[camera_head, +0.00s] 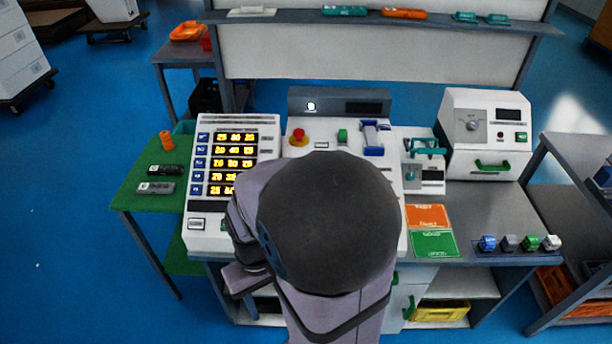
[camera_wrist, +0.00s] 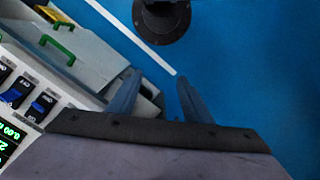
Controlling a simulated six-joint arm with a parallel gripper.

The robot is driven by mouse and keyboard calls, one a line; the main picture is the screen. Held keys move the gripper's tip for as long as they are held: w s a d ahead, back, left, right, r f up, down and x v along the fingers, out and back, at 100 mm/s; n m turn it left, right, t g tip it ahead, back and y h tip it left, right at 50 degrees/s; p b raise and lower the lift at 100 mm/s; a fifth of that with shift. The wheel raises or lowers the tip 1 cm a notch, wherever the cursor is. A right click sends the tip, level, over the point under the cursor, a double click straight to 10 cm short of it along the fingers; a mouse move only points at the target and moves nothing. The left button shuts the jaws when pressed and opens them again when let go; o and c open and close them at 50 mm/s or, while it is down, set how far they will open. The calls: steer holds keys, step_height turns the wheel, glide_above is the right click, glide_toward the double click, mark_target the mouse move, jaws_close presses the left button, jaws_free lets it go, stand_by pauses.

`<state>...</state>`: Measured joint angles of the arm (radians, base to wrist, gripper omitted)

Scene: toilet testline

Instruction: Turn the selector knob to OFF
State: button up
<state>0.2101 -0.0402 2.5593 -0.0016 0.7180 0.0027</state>
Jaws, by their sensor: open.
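A round grey knob (camera_head: 472,125) sits on a grey plate on the front of the white box (camera_head: 457,155) at the right of the bench. Its markings and pointer are too small to read, so I cannot tell its setting. In the wrist view, my gripper (camera_wrist: 156,76) is open, with two blue-grey fingers apart and nothing between them. The gripper is away from the knob, which is not in the wrist view. In the head view, my arm hides the middle of the bench, and I cannot make out the fingertips there.
A panel with lit orange digits (camera_head: 235,163) stands left of my arm. A red button (camera_head: 298,137) is behind it. A green-handled rack (camera_head: 427,150) stands left of the white box. Orange (camera_head: 427,216) and green cards (camera_head: 433,243) and several small blocks (camera_head: 508,242) lie in front.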

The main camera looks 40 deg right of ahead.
steer(key=w+d+f+m, duration=0.2)
steer(key=w+d+m, duration=0.15)
steer(key=d, duration=0.55)
steer(key=w+d+f+m, duration=0.2)
steer(key=w+d+m, duration=0.15)
steer(key=d, duration=0.55)
steer(key=w+d+r+m+t+h, duration=0.2)
steer(key=w+d+r, duration=0.2)
steer(key=w+d, duration=0.2)
steer(key=w+d+r+m+t+h, duration=0.1)
steer(key=w+d+r+m+t, duration=0.2)
steer(key=w+d, duration=0.4)
steer(key=shift+w+d+r+m+h+p, duration=0.2)
steer(key=shift+w+r+m+h+p, duration=0.25)
steer(key=shift+w, duration=0.45)
steer(key=shift+p+x, duration=1.4)
steer(key=shift+x, duration=2.15)
